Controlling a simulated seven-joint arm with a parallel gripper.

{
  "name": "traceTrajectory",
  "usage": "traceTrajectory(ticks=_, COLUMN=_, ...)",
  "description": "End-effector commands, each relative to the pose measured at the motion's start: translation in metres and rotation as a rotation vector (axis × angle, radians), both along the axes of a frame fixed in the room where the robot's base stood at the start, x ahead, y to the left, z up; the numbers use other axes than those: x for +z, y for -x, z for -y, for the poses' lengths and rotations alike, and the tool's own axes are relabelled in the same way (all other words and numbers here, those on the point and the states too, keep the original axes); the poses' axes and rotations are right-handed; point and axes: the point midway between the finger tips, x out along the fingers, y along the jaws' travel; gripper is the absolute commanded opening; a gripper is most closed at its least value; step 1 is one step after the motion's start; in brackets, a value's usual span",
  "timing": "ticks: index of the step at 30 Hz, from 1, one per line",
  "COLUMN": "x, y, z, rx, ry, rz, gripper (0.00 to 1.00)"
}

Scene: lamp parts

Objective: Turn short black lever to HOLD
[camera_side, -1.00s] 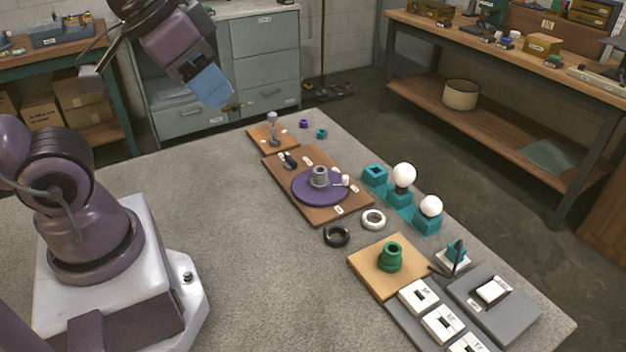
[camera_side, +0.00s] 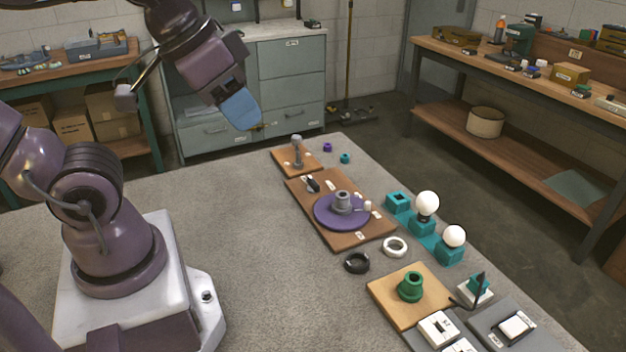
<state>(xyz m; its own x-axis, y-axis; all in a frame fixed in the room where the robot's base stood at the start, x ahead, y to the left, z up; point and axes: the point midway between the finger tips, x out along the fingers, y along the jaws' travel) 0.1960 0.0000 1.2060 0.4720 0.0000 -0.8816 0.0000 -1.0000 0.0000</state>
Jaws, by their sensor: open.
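The short black lever (camera_side: 313,185) sits on the brown board (camera_side: 330,237), at its back left corner. Small white labels (camera_side: 331,186) lie near it, but their print is too small to read, so I cannot tell which mark it points at. A purple disc (camera_side: 328,222) with a grey hub and a small white-tipped handle is on the same board, in front of the lever. My gripper (camera_side: 262,126) is open, with its blue end up in the air left of and above the boards. It is apart from the lever and touches nothing.
A grey upright post (camera_side: 297,150) stands on a small wooden board behind the lever. White bulbs (camera_side: 427,204) in teal holders stand to the right. A black ring (camera_side: 357,263) and a white ring (camera_side: 395,247) lie in front.

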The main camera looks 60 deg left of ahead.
Motion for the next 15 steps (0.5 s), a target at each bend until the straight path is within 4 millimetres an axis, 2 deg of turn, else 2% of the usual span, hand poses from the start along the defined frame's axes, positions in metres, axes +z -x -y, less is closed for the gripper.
traceTrajectory(ticks=3, x=-0.001, y=0.000, z=-0.002, rx=0.012, ry=-0.001, rz=-0.005, gripper=0.41)
traceTrajectory(ticks=8, x=-0.021, y=-0.010, z=-0.014, rx=0.069, ry=0.005, rz=-0.116, gripper=0.41)
traceTrajectory(ticks=11, x=-0.031, y=-0.029, z=-0.029, rx=0.127, ry=0.017, rz=-0.204, gripper=0.41)
traceTrajectory(ticks=15, x=-0.048, y=-0.063, z=-0.055, rx=0.260, ry=0.057, rz=-0.307, gripper=0.41)
